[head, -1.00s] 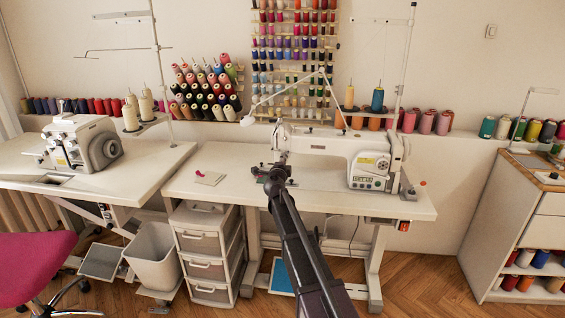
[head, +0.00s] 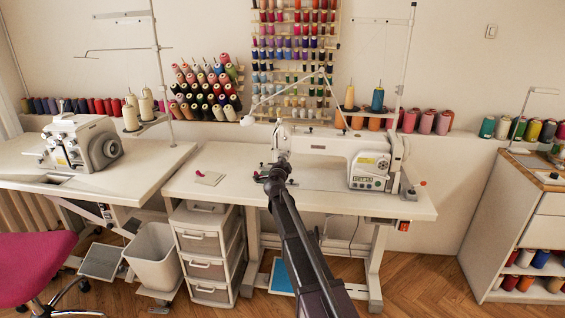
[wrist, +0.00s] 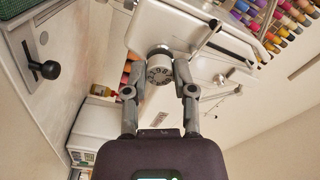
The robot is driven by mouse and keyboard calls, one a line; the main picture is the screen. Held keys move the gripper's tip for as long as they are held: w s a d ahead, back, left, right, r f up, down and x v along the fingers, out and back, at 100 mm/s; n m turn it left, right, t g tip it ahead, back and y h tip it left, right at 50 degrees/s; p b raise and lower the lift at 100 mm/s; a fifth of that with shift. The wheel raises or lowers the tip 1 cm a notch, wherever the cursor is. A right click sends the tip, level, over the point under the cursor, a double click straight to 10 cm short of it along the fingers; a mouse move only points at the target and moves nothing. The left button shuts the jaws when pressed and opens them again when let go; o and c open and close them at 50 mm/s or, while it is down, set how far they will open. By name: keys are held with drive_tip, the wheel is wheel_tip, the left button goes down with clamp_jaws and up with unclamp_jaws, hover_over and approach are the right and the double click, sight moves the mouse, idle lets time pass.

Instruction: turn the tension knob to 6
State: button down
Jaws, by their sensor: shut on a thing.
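The tension knob (wrist: 158,68) is a round dial with a silver face and dark numbers around its rim, on the white head of the sewing machine, in the wrist view. My gripper (wrist: 160,62) has one finger on each side of the knob and is shut on it. The numbers look sideways or upside down, and I cannot tell which one is at the mark. In the head view the sewing machine (head: 330,143) stands on the white table. My gripper (head: 277,165) is at the left end of the machine, and my arm hides the knob there.
The white sewing table (head: 230,187) has free room at its left, where a small pad (head: 209,178) lies. An overlocker (head: 80,142) stands on the left table. A thread stand (head: 362,110) rises behind the machine. A drawer unit (head: 205,250) is under the table.

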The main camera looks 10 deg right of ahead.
drive_tip(key=shift+c, duration=2.2)
unclamp_jaws()
drive_tip(key=shift+w, duration=0.2)
drive_tip(key=shift+s, duration=0.1)
drive_tip(key=shift+s, duration=0.2)
drive_tip(key=v, duration=1.1)
drive_tip(key=shift+s, duration=0.25)
drive_tip(key=shift+a, duration=0.2)
